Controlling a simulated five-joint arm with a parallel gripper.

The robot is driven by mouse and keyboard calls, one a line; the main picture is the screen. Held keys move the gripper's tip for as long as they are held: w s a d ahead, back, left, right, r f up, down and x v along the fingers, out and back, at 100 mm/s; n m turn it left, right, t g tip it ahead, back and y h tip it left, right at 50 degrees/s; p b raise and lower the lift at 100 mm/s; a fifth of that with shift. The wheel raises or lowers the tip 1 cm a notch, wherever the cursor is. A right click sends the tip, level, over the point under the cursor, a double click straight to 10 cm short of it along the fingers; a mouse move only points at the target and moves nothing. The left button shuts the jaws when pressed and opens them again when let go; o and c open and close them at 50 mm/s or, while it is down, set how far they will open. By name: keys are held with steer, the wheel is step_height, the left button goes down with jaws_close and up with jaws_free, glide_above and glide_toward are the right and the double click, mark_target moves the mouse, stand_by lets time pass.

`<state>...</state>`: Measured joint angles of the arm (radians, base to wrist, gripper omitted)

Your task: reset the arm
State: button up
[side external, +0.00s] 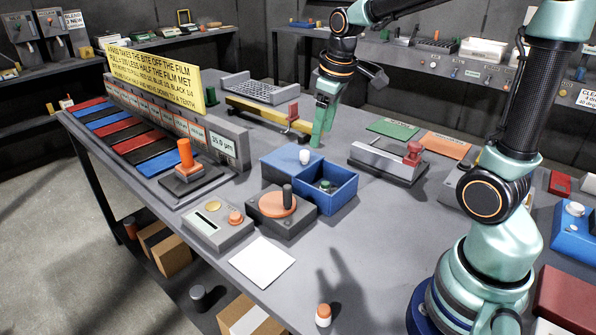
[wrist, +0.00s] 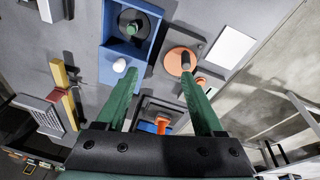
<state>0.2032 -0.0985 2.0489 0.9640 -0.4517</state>
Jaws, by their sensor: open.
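My gripper (side external: 319,138) is open and empty, pointing down above the table (side external: 350,205), behind the blue box (side external: 332,193) in the side view. Its two green fingers stand wide apart in the wrist view (wrist: 158,82), with nothing between the tips. The blue box shows near the top of the wrist view (wrist: 155,12) with a dark and green round piece (wrist: 132,22) inside. A blue lid with a white knob (side external: 304,157) is beside the box. I cannot tell exactly how far the fingertips are above the table.
An orange disc with a dark handle (side external: 278,204) stands in front of the box. A grey clamp device with a red knob (side external: 390,160) is to the right. A yellow bar (side external: 262,113), grey rack (side external: 253,90) and yellow sign (side external: 150,75) are behind. A white sheet (side external: 262,263) lies at the front.

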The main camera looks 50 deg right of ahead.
steer(key=s+a+r+m+t, duration=0.2)
steer(key=s+a+t, duration=0.1)
steer(key=s+a, duration=0.4)
steer(key=shift+s+a+r+m+y, duration=0.3)
steer(key=shift+s+m, duration=0.1)
steer(key=shift+s, duration=0.3)
